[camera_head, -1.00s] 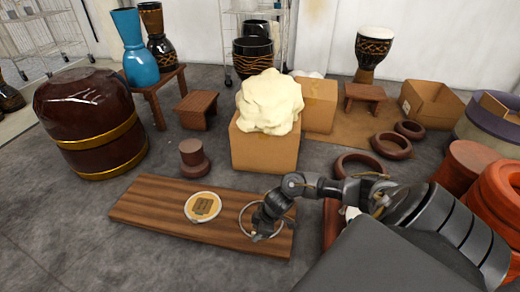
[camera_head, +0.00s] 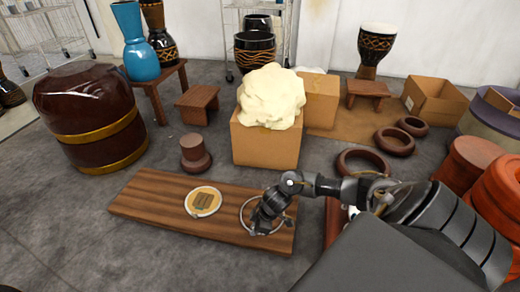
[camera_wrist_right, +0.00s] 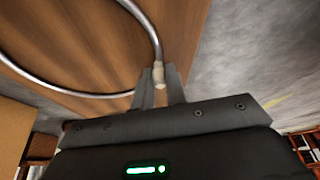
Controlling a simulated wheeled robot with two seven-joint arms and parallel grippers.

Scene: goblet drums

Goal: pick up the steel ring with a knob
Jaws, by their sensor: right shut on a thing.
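The steel ring with a knob (camera_head: 243,213) is at the right end of the wooden board (camera_head: 150,216) in the head view. In the right wrist view the ring (camera_wrist_right: 95,95) is a thin steel hoop over the wood, with a pale knob (camera_wrist_right: 158,76) on its rim. My right gripper (camera_head: 265,228) reaches down at the ring's right side. In the wrist view its fingers (camera_wrist_right: 160,95) are shut on the knob. I cannot tell whether the ring touches the board. My left gripper is not in view.
A round tan disc (camera_head: 203,202) with a pale rim lies on the board left of the ring. A cardboard box (camera_head: 265,146) with a cream lump (camera_head: 270,97) stands behind. Dark rings (camera_head: 362,165) lie to the right.

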